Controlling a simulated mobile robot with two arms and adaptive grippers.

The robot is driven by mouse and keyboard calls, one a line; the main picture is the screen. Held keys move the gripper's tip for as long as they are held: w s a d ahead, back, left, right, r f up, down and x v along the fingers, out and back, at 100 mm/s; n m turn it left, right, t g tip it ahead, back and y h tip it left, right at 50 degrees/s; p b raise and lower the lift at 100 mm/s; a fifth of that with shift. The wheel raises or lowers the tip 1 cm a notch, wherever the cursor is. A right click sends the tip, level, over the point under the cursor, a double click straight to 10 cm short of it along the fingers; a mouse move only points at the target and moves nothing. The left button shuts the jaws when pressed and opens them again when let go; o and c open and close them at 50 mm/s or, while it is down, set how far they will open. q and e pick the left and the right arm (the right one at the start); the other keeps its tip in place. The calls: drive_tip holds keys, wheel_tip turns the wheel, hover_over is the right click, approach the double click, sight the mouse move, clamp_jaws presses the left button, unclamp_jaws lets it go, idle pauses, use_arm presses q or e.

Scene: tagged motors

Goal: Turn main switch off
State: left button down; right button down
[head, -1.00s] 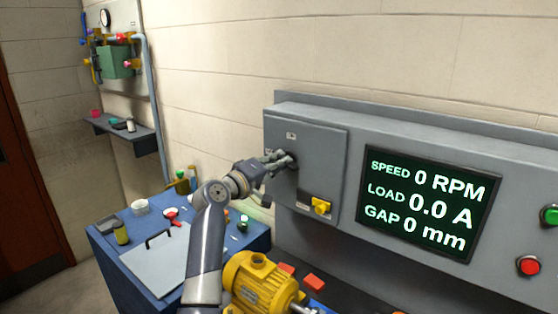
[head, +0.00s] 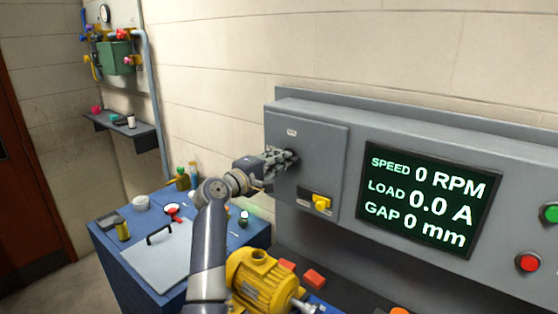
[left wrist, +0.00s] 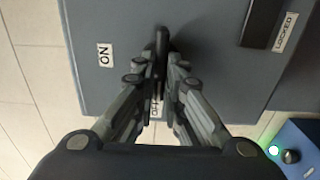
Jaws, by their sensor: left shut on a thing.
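The main switch is a dark handle (left wrist: 161,50) on the grey cabinet door (head: 307,165). In the left wrist view it lies between the fingers, in line with the OFF label (left wrist: 156,106), which the fingers partly cover. The ON label (left wrist: 105,55) is off to the left of the handle. My left gripper (head: 290,158) is shut on the handle, its fingers against the door front. In the head view the gripper hides most of the handle. My right gripper is not in view.
The display (head: 428,200) reads 0 RPM, 0.0 A, 0 mm. A yellow motor (head: 262,280) stands below my arm. A blue bench (head: 138,283) with small items is at left.

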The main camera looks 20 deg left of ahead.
use_arm(q)
drive_tip(key=c, duration=1.7)
unclamp_jaws()
drive_tip(key=v, duration=1.2)
